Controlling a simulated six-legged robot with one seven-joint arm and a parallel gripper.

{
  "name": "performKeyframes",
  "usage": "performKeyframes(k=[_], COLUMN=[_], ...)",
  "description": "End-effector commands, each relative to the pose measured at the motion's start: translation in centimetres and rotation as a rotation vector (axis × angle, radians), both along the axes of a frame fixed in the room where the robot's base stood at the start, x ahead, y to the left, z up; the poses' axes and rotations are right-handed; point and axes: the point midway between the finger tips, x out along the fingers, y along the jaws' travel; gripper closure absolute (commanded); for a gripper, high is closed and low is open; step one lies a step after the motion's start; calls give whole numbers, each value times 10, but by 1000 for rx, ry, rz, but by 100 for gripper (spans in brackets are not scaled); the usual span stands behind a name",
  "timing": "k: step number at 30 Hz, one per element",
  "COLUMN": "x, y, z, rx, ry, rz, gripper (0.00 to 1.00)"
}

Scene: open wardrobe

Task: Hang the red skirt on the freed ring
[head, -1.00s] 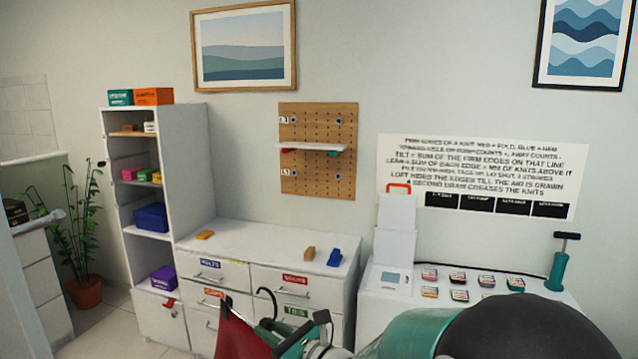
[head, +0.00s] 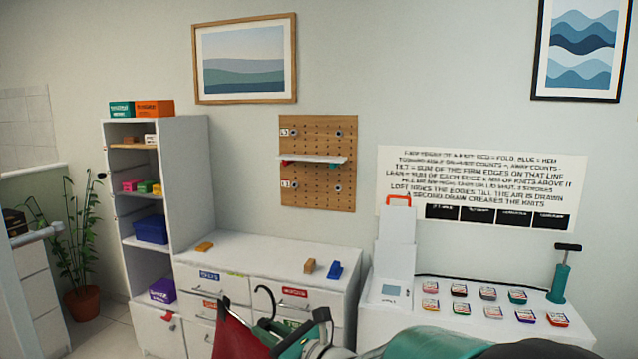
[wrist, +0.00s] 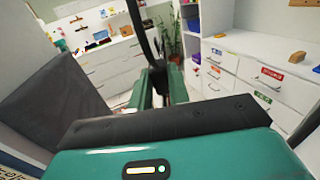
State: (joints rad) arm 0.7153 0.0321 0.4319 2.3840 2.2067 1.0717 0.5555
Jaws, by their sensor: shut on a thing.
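The red skirt (head: 237,335) hangs at the bottom of the head view, left of my gripper (head: 295,338), with its lower part cut off by the frame edge. A black hanger hook (head: 266,301) rises beside it. In the wrist view my gripper (wrist: 158,88) has its green fingers closed around a black hanger part (wrist: 140,35). A dark grey panel (wrist: 58,95) fills the left of the wrist view; I cannot tell whether it is cloth. Small round fittings (head: 338,133) show on the pegboard (head: 318,195); I cannot tell which ring is free.
A white drawer unit (head: 270,250) stands just beyond my gripper. A tall open shelf (head: 190,175) stands at left, with a potted plant (head: 82,300) beside it. A white counter (head: 420,325) at right holds several small tins and a teal pump (head: 560,280).

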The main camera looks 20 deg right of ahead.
Motion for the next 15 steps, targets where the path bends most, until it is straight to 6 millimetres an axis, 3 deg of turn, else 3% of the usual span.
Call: performKeyframes(k=[15], x=[0], y=[0], z=[20], rx=[0], ry=[-4], rz=[-1], gripper=[100])
